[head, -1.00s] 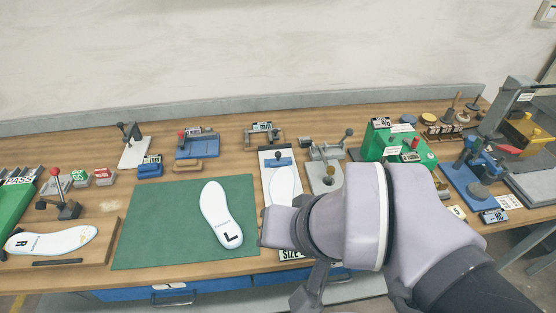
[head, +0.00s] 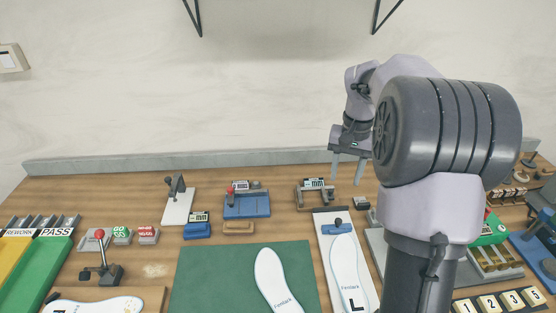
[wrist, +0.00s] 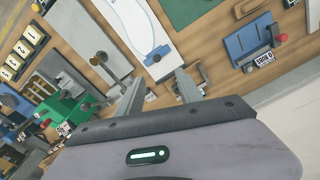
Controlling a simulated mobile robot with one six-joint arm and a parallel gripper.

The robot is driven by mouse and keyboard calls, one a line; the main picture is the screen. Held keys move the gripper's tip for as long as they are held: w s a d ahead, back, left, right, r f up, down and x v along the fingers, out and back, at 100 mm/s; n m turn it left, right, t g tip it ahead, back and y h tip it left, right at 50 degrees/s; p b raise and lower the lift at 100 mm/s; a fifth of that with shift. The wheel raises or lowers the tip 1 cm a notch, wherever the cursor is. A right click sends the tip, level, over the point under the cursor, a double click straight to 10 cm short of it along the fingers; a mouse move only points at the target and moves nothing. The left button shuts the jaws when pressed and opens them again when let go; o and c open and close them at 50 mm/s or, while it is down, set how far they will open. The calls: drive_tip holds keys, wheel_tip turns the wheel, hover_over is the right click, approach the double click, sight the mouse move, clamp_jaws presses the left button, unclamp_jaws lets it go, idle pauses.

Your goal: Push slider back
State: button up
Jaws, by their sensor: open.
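The blue slider (head: 341,228) with its dark knob sits across the long white gauge board (head: 318,217), near the board's far end. A white insole (head: 345,260) marked L lies on that board, on the near side of the slider. My gripper (head: 347,172) is open and empty, fingers pointing down, above the back of the bench beyond the slider. In the wrist view, the slider (wrist: 157,54) lies just ahead of the fingers (wrist: 160,82), across the white board (wrist: 138,28). The fingers appear apart from it.
A small digital-gauge fixture (head: 314,192) stands behind the board, near my gripper. A green mat (head: 215,270) with another insole (head: 276,280) lies left. A blue fixture (head: 246,204) stands further left. My arm hides part of the bench on the right.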

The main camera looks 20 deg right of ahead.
sight(338, 219)
drive_tip(key=f+b, duration=0.2)
drive_tip(key=f, duration=0.4)
drive_tip(key=d+f+b, duration=0.1)
drive_tip(key=f+b, duration=0.1)
drive_tip(key=f, duration=0.4)
drive_tip(key=f+b, duration=0.3)
drive_tip(key=f, duration=0.4)
drive_tip(key=shift+w+d, duration=0.35)
drive_tip(key=shift+w, duration=0.05)
clamp_jaws()
